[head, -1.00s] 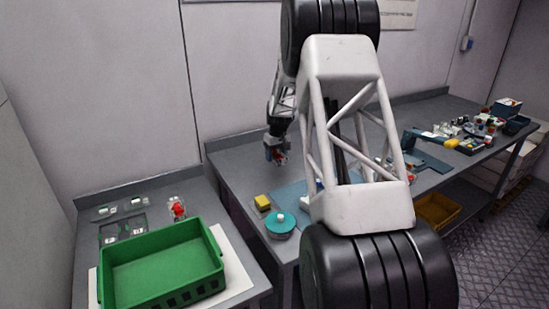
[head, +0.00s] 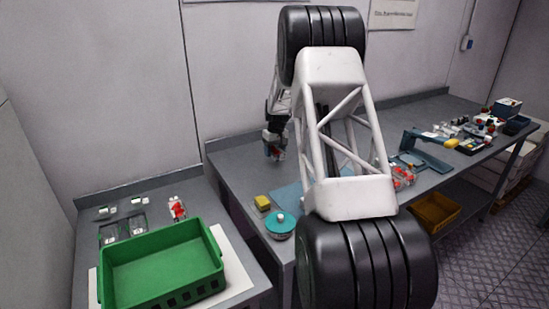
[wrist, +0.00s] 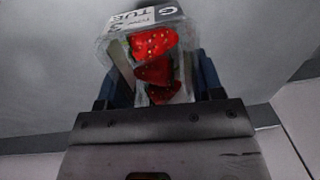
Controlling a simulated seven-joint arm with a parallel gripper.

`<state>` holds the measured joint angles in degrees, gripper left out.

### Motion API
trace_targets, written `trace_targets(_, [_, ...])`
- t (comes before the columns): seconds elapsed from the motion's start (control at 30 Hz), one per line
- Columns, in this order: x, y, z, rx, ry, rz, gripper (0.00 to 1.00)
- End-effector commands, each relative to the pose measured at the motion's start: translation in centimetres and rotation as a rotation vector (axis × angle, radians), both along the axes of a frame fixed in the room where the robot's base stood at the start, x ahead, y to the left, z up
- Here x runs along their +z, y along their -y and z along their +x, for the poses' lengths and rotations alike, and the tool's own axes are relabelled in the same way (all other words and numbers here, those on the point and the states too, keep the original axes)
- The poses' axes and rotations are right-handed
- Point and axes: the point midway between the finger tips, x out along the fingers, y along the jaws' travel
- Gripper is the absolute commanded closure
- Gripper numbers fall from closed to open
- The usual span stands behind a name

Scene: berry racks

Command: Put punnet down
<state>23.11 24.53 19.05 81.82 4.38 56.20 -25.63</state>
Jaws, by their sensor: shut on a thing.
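My gripper (wrist: 152,92) is shut on a clear punnet (wrist: 118,48) in the wrist view. The punnet holds several red strawberries (wrist: 155,42) and has a grey and white label with lettering. The blue fingers are on its two sides. In the head view my gripper (head: 274,152) is small, above the back left of the long grey table (head: 235,165). The held punnet is too small there to make out clearly.
A green crate (head: 160,262) stands on the left table, with a small red-filled punnet (head: 177,208) behind it. A yellow block (head: 262,203) and a teal-lidded round container (head: 281,226) sit near the long table's left end. Blue equipment (head: 425,152) and clutter lie at right.

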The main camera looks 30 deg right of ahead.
Motion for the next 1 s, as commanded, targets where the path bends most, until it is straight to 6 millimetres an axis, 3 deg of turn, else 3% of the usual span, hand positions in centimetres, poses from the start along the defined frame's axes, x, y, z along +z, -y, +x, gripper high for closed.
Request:
trace_targets(0.3, [-2.9,0.0,0.0,0.000,-0.001,0.000,0.65])
trace_targets(0.77, [-3.3,0.0,0.0,0.000,0.000,0.000,0.65])
trace_targets(0.8, [-3.4,0.0,0.0,0.000,0.000,0.000,0.36])
trace_targets(0.93, [-3.3,0.0,0.0,0.000,0.000,0.000,0.16])
trace_targets(1.0, [-3.3,0.0,0.0,0.000,0.000,0.000,0.14])
